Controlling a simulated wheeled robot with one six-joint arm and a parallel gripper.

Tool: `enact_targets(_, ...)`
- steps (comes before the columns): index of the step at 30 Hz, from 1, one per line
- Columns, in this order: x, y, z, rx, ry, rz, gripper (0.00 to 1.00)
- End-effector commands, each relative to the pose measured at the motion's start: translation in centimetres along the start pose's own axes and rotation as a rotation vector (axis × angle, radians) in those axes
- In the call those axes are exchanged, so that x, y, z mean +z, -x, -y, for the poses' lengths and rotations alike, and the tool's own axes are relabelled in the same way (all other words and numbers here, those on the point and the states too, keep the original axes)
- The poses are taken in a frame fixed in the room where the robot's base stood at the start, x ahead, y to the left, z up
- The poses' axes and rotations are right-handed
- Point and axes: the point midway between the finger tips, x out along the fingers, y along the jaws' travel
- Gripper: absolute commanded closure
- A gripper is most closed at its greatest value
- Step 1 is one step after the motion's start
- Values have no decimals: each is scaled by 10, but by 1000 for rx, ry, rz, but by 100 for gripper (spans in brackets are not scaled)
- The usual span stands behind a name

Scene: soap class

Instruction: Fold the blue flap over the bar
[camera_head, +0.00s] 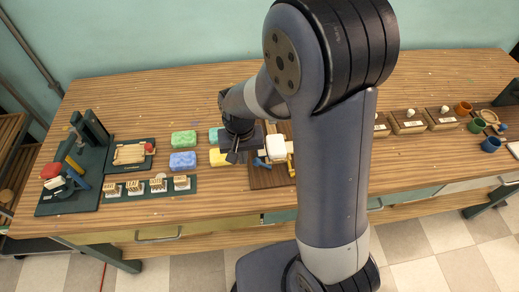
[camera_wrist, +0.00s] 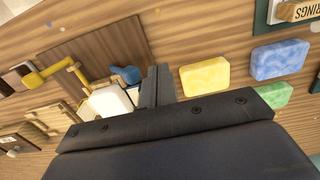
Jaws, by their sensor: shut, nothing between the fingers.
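The white bar (camera_head: 276,147) sits on a brown board (camera_head: 262,182) in the middle of the table; it also shows in the wrist view (camera_wrist: 106,103). The blue flap (camera_head: 262,162) lies beside the bar at its lower left, not across its top; it also shows in the wrist view (camera_wrist: 126,74). A yellow flap (camera_head: 291,166) is at the bar's lower right. My gripper (camera_head: 233,157) is shut and empty, just left of the blue flap. In the wrist view its fingers (camera_wrist: 158,84) stand close to the blue flap; contact cannot be told.
Yellow (camera_head: 219,158), blue (camera_head: 182,160) and green (camera_head: 184,139) soaps lie left of my gripper. A green strip with small labelled pieces (camera_head: 149,188) is farther left. My arm hides part of the table right of the bar. The table's front edge is clear.

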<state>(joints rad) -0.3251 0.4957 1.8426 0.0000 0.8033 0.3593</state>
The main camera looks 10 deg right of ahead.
Motion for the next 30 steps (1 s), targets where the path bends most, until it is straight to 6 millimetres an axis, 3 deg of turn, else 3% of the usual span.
enact_targets(9,0,-2,0,0,0,0,100)
enact_targets(30,0,-35,0,0,0,0,100)
